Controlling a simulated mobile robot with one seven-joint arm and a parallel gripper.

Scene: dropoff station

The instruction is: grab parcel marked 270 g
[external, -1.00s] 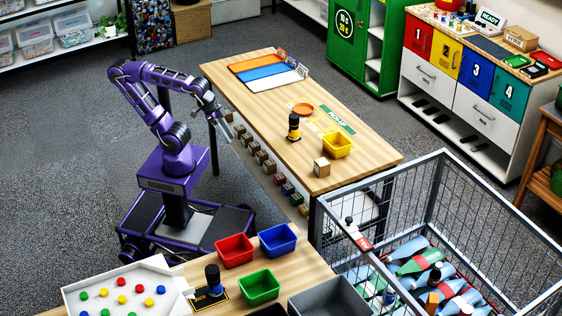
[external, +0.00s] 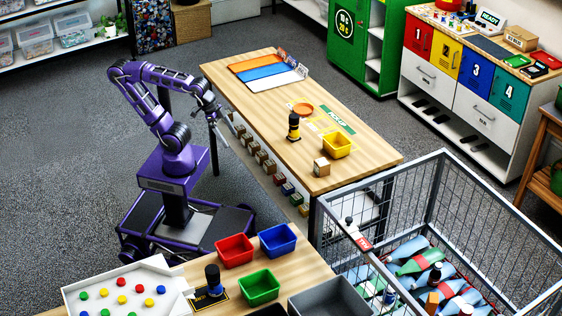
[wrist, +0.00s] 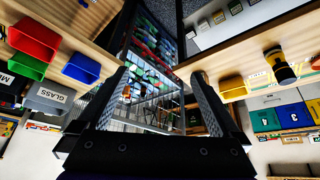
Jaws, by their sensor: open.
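Several small parcels stand in a row along the table's near long side, below its top, among them a brown one (external: 262,157). Some also show at the top right of the wrist view, including a parcel (wrist: 219,17). Another brown cardboard parcel (external: 321,167) sits on the near right end of the wooden table (external: 364,160). The weight marks are too small to read, so I cannot tell which parcel is 270 g. My gripper (external: 217,117) is open and empty, pointing down beside the table's left side. Its two spread fingers show in the wrist view (wrist: 160,76).
A yellow bin (external: 337,146) and a black and yellow pepper-mill-shaped item (external: 293,127) stand on the table. A wire cage cart (external: 437,190) with bottles stands at right. A front table holds red (external: 235,250), blue and green bins. Floor left of my base is clear.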

